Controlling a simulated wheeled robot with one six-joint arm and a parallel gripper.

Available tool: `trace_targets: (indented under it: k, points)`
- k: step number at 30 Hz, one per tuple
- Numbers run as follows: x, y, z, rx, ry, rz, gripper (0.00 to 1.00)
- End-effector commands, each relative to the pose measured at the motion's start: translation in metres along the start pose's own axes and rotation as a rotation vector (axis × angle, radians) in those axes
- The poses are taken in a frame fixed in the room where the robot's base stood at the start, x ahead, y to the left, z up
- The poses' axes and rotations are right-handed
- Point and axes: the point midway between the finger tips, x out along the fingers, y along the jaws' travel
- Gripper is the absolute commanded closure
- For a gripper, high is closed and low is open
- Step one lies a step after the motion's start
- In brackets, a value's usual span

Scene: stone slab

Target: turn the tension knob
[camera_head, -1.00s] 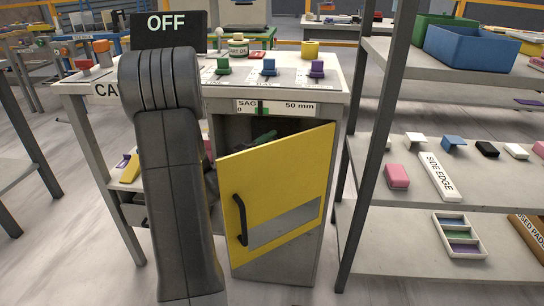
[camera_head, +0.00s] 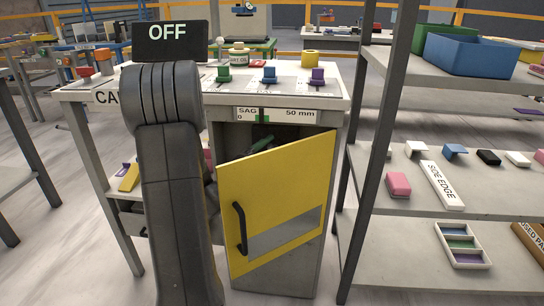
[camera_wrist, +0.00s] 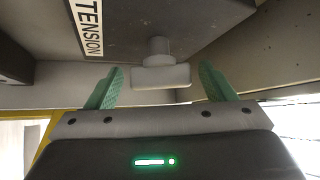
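The tension knob (camera_wrist: 160,72) is a pale grey knob on a short round stem. It sticks out from a dark panel beside a white TENSION label (camera_wrist: 88,28) in the wrist view. My gripper (camera_wrist: 160,82) is open, with one green finger on each side of the knob and visible gaps to both. I cannot tell how deep the knob sits between the fingers. In the head view, green parts that look like my fingers show dimly inside the cabinet (camera_head: 325,150), behind its partly open yellow door (camera_head: 285,180). The knob is hidden there.
A SAG scale (camera_head: 277,114) with a green band is on the cabinet front. Green (camera_head: 223,73), blue (camera_head: 269,75) and purple (camera_head: 317,76) knobs stand on top. A display (camera_head: 169,41) reads OFF. A shelf rack (camera_head: 375,150) stands close on the right.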

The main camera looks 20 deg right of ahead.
Motion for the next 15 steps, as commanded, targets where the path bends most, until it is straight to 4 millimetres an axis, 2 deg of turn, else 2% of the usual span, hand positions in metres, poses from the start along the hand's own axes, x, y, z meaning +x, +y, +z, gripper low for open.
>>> trace_targets:
  k: [5, 8, 15]
  points:
    - [-0.002, -0.001, 0.0, 0.001, 0.0, 0.0, 0.24]
    - [-0.01, -0.001, 0.001, 0.0, -0.001, -0.001, 0.24]
    - [-0.06, -0.003, 0.001, -0.002, -0.006, -0.002, 0.24]
